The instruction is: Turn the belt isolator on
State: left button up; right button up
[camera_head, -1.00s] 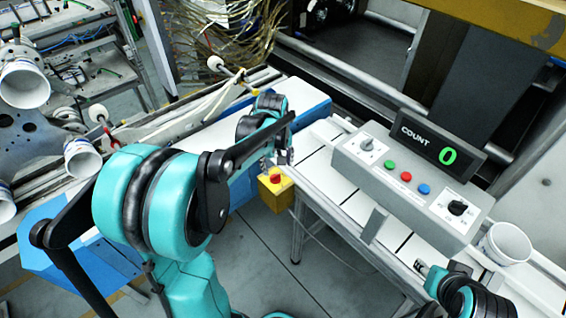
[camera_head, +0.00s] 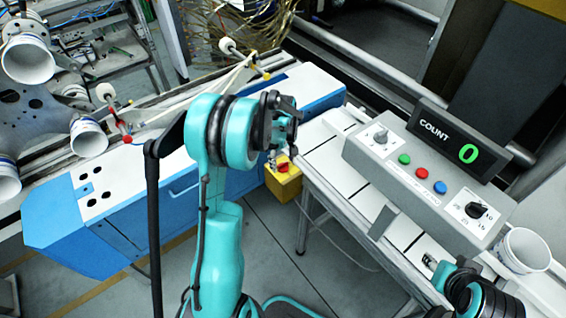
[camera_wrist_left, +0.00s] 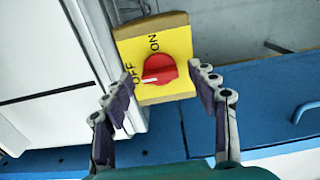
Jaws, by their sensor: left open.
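The white mark on the red knob (camera_wrist_left: 163,66) points left, towards OFF. My left gripper (camera_wrist_left: 163,77) is open, with one finger on each side of the knob in that view; contact is not visible. In the head view my left gripper (camera_head: 277,155) is partly hidden by its wrist. My right gripper (camera_head: 430,262) shows small at the lower right.
A grey control box (camera_head: 400,190) with buttons, two dials and a COUNT display (camera_head: 447,143) reading 0 stands on the bench. A white cup (camera_head: 524,250) is at its right end. A blue machine housing (camera_head: 100,215) lies behind my left arm.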

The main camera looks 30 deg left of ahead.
pick_arm(q)
jog(key=c, duration=1.2)
jog(key=shift+o, duration=0.2)
jog(key=shift+m, duration=0.3)
jog(key=m, duration=0.3)
jog(key=shift+m, duration=0.3)
jog(key=m, duration=0.4)
jog(key=shift+m, duration=0.3)
jog(key=m, duration=0.4)
jog(key=shift+m, duration=0.3)
jog(key=m, duration=0.4)
jog(key=shift+m, duration=0.3)
